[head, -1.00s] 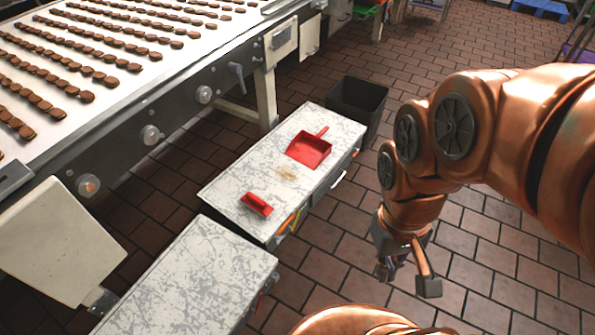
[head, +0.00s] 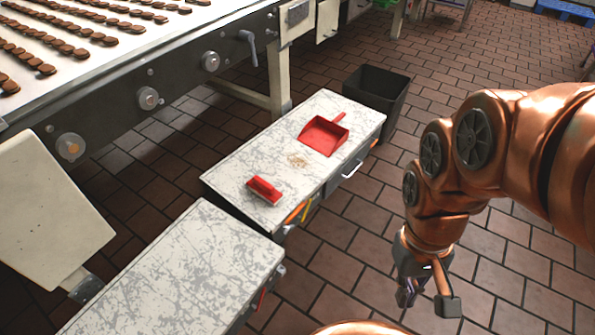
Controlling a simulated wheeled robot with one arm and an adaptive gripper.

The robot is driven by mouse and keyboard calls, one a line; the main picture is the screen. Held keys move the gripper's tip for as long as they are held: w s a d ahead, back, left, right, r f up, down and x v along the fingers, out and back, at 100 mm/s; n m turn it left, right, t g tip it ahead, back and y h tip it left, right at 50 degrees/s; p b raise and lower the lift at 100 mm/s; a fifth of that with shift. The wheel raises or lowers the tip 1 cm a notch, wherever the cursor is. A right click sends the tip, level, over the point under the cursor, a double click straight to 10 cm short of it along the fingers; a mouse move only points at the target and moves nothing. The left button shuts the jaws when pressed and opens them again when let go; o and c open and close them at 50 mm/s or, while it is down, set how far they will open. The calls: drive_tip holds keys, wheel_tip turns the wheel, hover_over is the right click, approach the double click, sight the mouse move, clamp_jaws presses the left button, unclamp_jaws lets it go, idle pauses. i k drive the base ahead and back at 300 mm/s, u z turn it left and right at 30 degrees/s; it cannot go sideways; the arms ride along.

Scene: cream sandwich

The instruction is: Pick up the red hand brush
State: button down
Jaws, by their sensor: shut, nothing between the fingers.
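The red hand brush (head: 264,190) lies on the near part of a worn white bench top (head: 235,165). A red dustpan (head: 323,136) lies farther back on the same top, apart from the brush. My gripper (head: 404,298) hangs at the lower right, over the tiled floor beside the bench. It is well to the right of the brush and touches nothing. It is small and dark in the picture; its fingers are shut and empty.
A second worn white bench (head: 190,270) stands in front at lower left. A conveyor (head: 120,60) with rows of biscuits runs along the upper left. A black bin (head: 378,90) stands behind the bench. Brown spill crumbs (head: 297,160) lie between brush and dustpan. Tiled floor is clear at right.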

sight(263, 188)
drive_tip(key=z, duration=0.5)
drive_tip(key=k, duration=0.6)
drive_tip(key=u, duration=0.1)
drive_tip(key=i, duration=0.9)
drive_tip(key=u, duration=1.55)
drive_tip(key=i, duration=0.4)
drive_tip(key=u, duration=0.4)
